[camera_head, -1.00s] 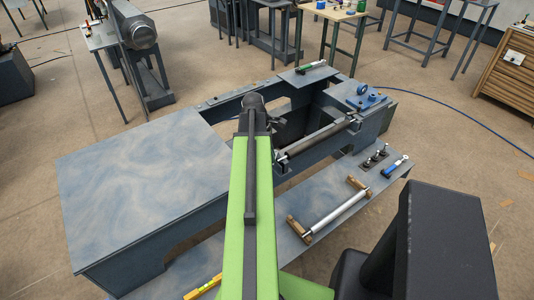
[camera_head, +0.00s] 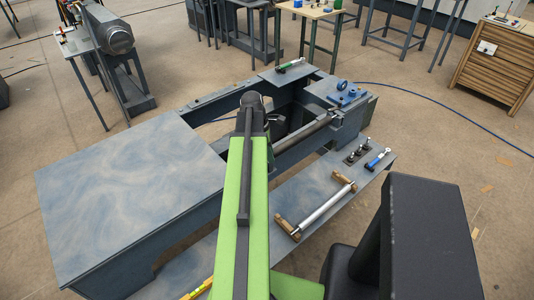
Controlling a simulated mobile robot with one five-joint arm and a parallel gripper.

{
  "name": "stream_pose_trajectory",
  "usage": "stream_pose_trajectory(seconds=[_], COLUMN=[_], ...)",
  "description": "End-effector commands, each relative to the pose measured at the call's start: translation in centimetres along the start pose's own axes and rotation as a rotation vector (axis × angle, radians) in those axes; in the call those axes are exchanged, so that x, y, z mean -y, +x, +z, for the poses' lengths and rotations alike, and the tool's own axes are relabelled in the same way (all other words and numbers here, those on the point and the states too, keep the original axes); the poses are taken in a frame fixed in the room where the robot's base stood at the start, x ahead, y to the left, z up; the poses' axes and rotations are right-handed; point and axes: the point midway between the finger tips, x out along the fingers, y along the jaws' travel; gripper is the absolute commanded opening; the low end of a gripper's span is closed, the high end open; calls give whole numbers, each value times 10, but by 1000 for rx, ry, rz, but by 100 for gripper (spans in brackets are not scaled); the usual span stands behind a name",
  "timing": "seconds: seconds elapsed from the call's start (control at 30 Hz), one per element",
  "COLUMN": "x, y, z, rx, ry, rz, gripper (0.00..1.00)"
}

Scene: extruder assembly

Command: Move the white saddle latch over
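I cannot make out the white saddle latch for certain in the head view. My green arm (camera_head: 242,205) rises up the middle of the picture to a black elbow joint (camera_head: 250,102) and covers part of the blue-grey machine frame behind it. My gripper is hidden beyond the arm, and its fingers cannot be seen. A pale silver cylinder (camera_head: 327,206) lies with its ends on two brown blocks on the front shelf. A grey roller (camera_head: 305,131) spans the open bay of the frame, its left end partly behind my arm.
A wide blue-grey top (camera_head: 125,190) fills the left. Several small upright pieces (camera_head: 358,154) and a blue-handled tool (camera_head: 378,159) are on the shelf (camera_head: 285,185). A blue bracket (camera_head: 345,95) and a green-handled tool (camera_head: 290,66) lie farther back. A blue cable (camera_head: 440,105) crosses the floor.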

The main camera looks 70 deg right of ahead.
Motion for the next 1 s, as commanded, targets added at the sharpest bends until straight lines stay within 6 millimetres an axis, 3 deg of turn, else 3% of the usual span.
stream_pose_trajectory(seconds=[0.37, 0.83, 1.0], x=[-1, -1, -1], y=[-3, -56, -60], z=[0, 13, 14], rx=[-2, -2, -2], ry=[-1, -1, -1], rz=[3, 4, 4], gripper=[40, 40, 40])
